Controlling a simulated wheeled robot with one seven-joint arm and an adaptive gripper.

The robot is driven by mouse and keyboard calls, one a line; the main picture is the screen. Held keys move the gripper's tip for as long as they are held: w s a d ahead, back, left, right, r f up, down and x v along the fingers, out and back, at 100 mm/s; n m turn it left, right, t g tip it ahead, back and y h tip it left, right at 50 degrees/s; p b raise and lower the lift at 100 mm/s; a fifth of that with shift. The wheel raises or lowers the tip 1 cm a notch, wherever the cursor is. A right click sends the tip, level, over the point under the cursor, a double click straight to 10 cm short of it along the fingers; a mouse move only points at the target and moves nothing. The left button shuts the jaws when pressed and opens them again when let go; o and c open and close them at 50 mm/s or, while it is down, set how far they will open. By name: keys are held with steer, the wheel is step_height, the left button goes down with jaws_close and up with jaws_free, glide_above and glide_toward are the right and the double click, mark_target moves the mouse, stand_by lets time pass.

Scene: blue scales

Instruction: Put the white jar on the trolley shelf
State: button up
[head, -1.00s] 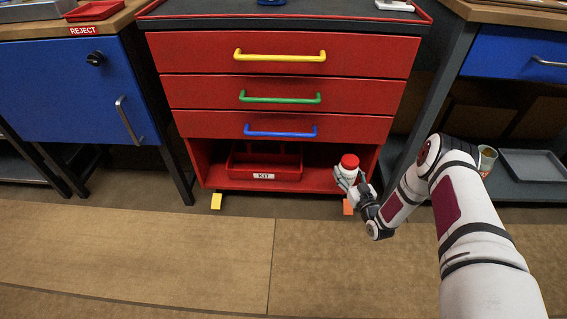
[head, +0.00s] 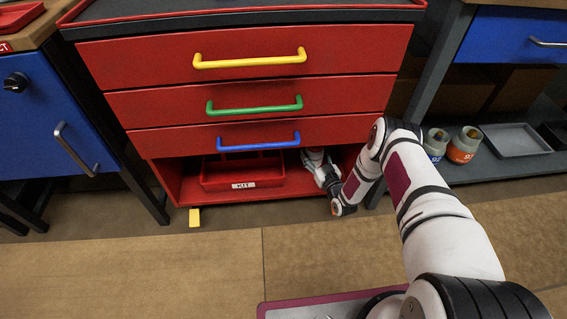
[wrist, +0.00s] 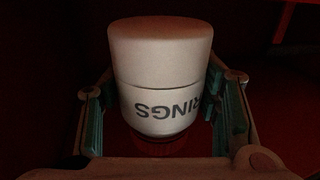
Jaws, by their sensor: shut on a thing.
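The white jar (wrist: 160,70) fills the middle of the wrist view, with dark lettering "RINGS" reading upside down and its red lid at the bottom of the picture. My gripper (head: 319,163) is shut on the jar, with one finger on each side of it. In the head view the gripper reaches into the open bay of the red trolley, under the drawers, above the right part of the trolley shelf (head: 279,190). The jar is hidden there by the gripper and the drawer front. I cannot tell whether it touches the shelf.
A red tray labelled KIT (head: 216,184) stands on the shelf to the left of my gripper. The lowest drawer, with a blue handle (head: 258,143), is just above. At the right, jars (head: 464,145) and a grey tray (head: 514,140) stand on a bench's lower shelf.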

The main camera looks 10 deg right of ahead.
step_height(320, 180, down, 8)
steer(key=b, duration=0.4)
steer(key=shift+f, duration=0.2)
steer(key=shift+f, duration=0.1)
steer(key=o, duration=1.3)
steer(key=shift+c, duration=0.2)
steer(key=shift+s, duration=0.1)
steer(key=p+v, duration=0.5)
steer(key=v, duration=0.7)
